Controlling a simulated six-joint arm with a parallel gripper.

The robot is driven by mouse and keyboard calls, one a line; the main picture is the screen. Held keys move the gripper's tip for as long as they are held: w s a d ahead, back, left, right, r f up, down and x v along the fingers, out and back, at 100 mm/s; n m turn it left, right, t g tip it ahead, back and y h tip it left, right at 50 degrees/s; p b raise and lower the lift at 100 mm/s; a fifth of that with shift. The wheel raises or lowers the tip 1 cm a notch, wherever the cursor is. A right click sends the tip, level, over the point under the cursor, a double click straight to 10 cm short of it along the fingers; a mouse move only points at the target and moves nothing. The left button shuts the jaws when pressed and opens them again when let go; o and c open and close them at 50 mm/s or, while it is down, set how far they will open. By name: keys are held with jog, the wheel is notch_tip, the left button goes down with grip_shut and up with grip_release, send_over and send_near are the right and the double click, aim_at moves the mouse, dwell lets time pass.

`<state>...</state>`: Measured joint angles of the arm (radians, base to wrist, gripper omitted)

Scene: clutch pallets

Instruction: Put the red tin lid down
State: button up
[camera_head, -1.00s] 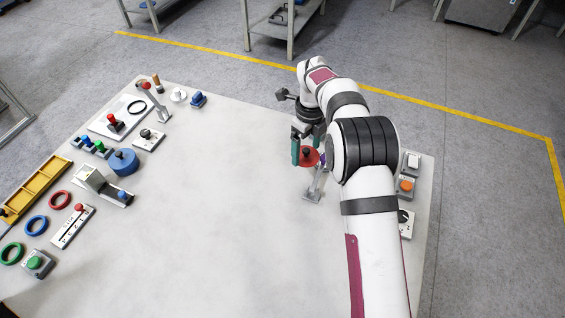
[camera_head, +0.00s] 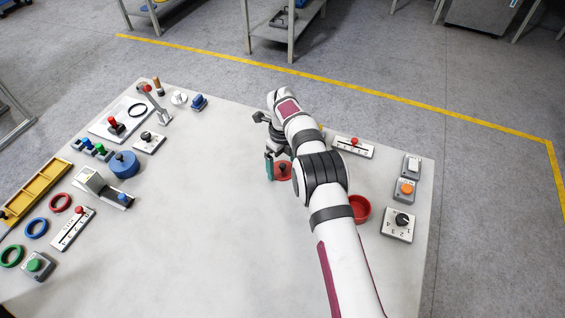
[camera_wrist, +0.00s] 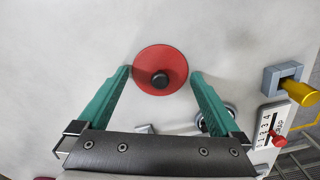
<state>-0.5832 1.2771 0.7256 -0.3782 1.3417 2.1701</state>
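The red tin lid (camera_head: 283,174) is a round red disc with a black knob on top. In the wrist view the lid (camera_wrist: 160,59) sits between my two green fingers, its rim against the fingertips on both sides. My gripper (camera_wrist: 160,72) is shut on the lid by its rim, knob facing the camera. In the head view my gripper (camera_head: 276,167) is over the middle-right of the table, partly hidden by my arm. The lid is low over the pale table; I cannot tell whether it touches it.
An open red tin (camera_head: 359,208) stands right of my arm. A red-lever slider plate (camera_head: 353,147), an orange button (camera_head: 405,189) and a dial plate (camera_head: 398,224) line the right side. A blue round container (camera_head: 123,165) stands left. The table's middle is clear.

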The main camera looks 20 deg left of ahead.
aim_at(283, 165)
jog(key=shift+r, duration=0.1)
notch_tip(283, 165, up, 11)
jog(key=s+d+r+n, duration=0.2)
jog(key=d+r+n, duration=0.1)
jog(key=d+r, duration=0.55)
jog(key=s+d+r+n+y, duration=0.1)
jog(key=s+d+r+n, duration=0.55)
jog(key=s+d, duration=0.4)
jog(key=s+d+f+n, duration=0.2)
jog(key=s+d+n, duration=0.1)
jog(key=s, duration=0.8)
jog(key=s+d+f+n, duration=0.2)
jog(key=s+d+n, duration=0.2)
jog(key=s, duration=0.6)
jog(key=shift+s+d+f+y, duration=0.35)
jog(key=shift+d+y, duration=0.05)
jog(key=shift+d, duration=0.4)
